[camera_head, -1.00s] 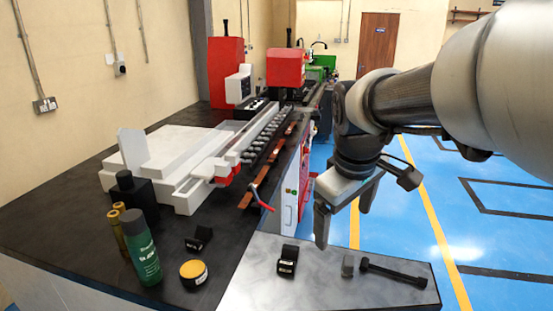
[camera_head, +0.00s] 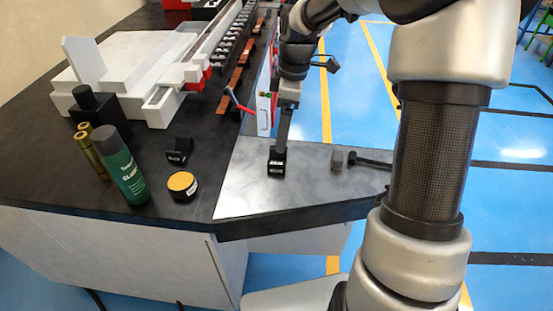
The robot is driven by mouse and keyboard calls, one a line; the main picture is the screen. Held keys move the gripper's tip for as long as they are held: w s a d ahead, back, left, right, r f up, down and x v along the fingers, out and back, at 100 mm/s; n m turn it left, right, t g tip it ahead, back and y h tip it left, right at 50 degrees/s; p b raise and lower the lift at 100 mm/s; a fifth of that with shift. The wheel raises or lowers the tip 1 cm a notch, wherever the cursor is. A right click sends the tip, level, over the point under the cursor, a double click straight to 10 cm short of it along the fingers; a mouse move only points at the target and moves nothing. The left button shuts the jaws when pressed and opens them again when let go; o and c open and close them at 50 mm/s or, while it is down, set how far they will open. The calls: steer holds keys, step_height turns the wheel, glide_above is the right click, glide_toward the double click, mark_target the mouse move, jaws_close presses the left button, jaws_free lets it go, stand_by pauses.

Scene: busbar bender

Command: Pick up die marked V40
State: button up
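A small black die (camera_head: 277,168) with a white label sits on the light grey bench section, right of the dark worktop. A second black die (camera_head: 179,151) with a white label sits on the dark worktop to its left. Both labels are too small to read for certain. My gripper (camera_head: 282,147) points down right at the die on the grey section, its fingers seen edge-on and overlapping. The fingertips reach the top of that die in the picture. Whether they are closed on it or touch it cannot be told.
A green spray can (camera_head: 124,168), brass cylinders (camera_head: 91,155), a black bottle (camera_head: 97,108) and a yellow-topped tin (camera_head: 182,185) stand left. The white machine (camera_head: 135,60) is behind.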

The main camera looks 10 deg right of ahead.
steer(key=f, duration=0.6)
steer(key=a+f, duration=0.1)
steer(key=f, duration=0.2)
steer(key=shift+w+f, duration=0.15)
steer(key=shift+w, duration=0.1)
steer(key=c, duration=1.8)
steer(key=shift+w, duration=0.1)
steer(key=c, duration=0.3)
steer(key=shift+r, duration=0.2)
